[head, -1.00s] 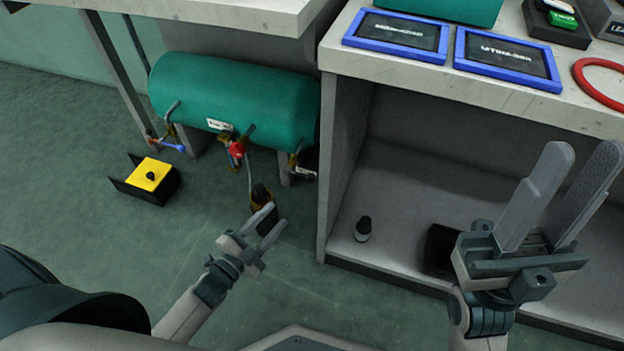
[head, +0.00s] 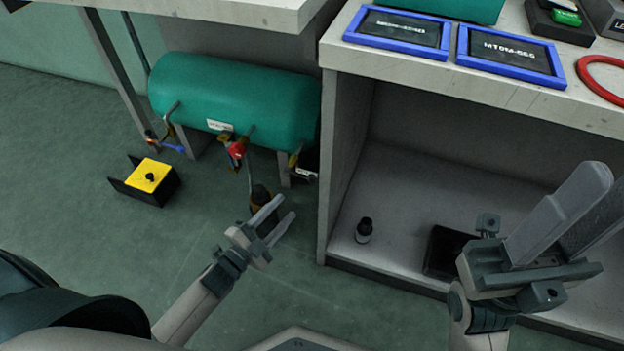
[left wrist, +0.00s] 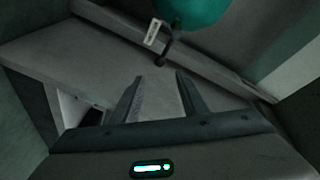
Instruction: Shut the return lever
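A green tank (head: 235,97) lies under the bench with several small valves along its underside. One has a blue handle (head: 172,148) at the left, one a red part (head: 236,151) in the middle, and one a pale handle (head: 306,174) at the right. I cannot tell which is the return lever; the labels are unreadable. My left gripper (head: 285,207) is open and empty, low in front of the tank, apart from the valves. The left wrist view shows its fingers (left wrist: 158,77) apart, with a tag (left wrist: 153,33) and dark fitting (left wrist: 163,52) beyond. My right gripper (head: 606,190) is open and empty at the right.
A yellow-topped box (head: 149,175) sits on the floor at the left. The cabinet side wall (head: 340,160) stands right of the tank. A small dark bottle (head: 363,230) stands inside the cabinet.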

